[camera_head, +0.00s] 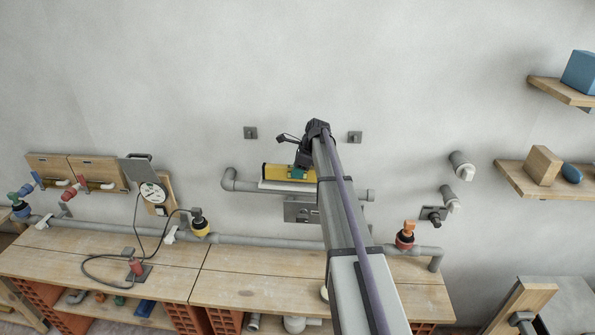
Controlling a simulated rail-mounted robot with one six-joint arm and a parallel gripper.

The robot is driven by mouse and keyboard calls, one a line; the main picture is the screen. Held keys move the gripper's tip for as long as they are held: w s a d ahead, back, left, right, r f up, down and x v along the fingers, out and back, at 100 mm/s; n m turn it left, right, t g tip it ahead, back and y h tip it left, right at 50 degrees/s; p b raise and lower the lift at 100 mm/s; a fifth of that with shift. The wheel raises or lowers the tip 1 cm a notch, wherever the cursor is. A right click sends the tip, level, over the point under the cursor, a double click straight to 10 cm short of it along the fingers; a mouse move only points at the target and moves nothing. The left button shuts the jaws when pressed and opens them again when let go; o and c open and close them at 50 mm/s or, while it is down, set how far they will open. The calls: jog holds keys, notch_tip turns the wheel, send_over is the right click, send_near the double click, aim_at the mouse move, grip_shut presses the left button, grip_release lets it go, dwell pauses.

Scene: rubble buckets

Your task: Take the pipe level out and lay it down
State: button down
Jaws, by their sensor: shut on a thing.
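A yellow level (279,171) with a teal part near its middle is at the wall, lying roughly horizontal. A white strip shows just under it, above a grey pipe (275,190) that runs along the wall. My gripper (299,167) is at the level's right half and is shut on it. My arm comes up from the bottom of the picture and hides part of the wall and pipe to the right. I cannot tell whether the level touches the strip below it.
A wooden bench (262,289) runs below with bare top in front of the wall pipe (265,241). A gauge (152,192) with a black hose stands at the left. Yellow (200,228) and orange-topped (405,237) valves rise from the pipe. Shelves (535,180) hang at the right.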

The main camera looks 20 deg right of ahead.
jog(key=shift+r, duration=0.2)
jog(key=shift+r+p, duration=0.7)
jog(key=shift+p, duration=0.1)
jog(key=shift+f, duration=0.1)
